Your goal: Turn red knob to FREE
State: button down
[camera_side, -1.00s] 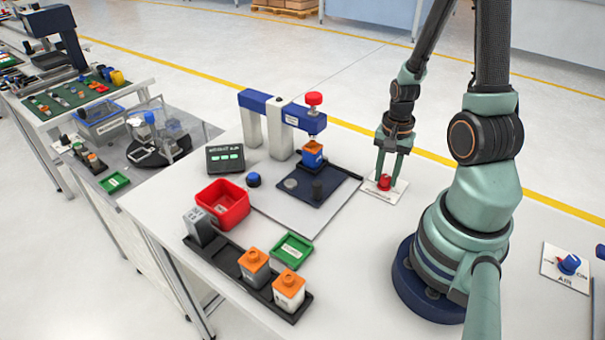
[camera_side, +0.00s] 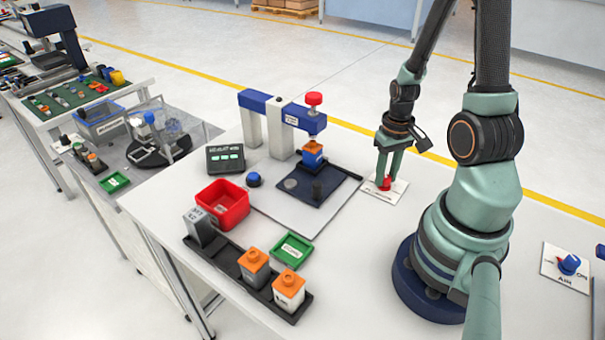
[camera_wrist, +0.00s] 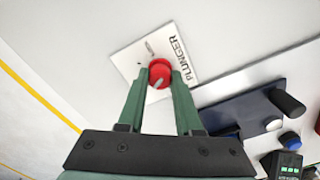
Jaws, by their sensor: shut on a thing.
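The red knob (camera_side: 385,184) sits on a white plate (camera_side: 398,193) on the table, to the right of the press. In the wrist view the red knob (camera_wrist: 159,73) stands on the same plate (camera_wrist: 125,62), which reads "PLUNGER". My gripper (camera_side: 385,178) points down over the knob with its green fingers on either side of it. In the wrist view my gripper (camera_wrist: 160,82) is shut on the knob, which lies between the fingertips. The fingers hide part of the knob. The plate's other markings are too small to read.
To the left stands a blue press (camera_side: 283,108) with a red top, over an orange and blue block (camera_side: 312,155). A red bin (camera_side: 222,204), a green tray (camera_side: 293,249) and a black rack (camera_side: 226,258) stand further left. A blue knob (camera_side: 569,264) is at the right.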

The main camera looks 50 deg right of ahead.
aim_at(386, 177)
jog(key=shift+n, duration=1.6)
jog(key=c, duration=0.6)
grip_release()
jog(key=shift+r, duration=0.15)
notch_tip(386, 177, up, 12)
jog(key=shift+f, duration=0.1)
jog(key=shift+w, duration=0.1)
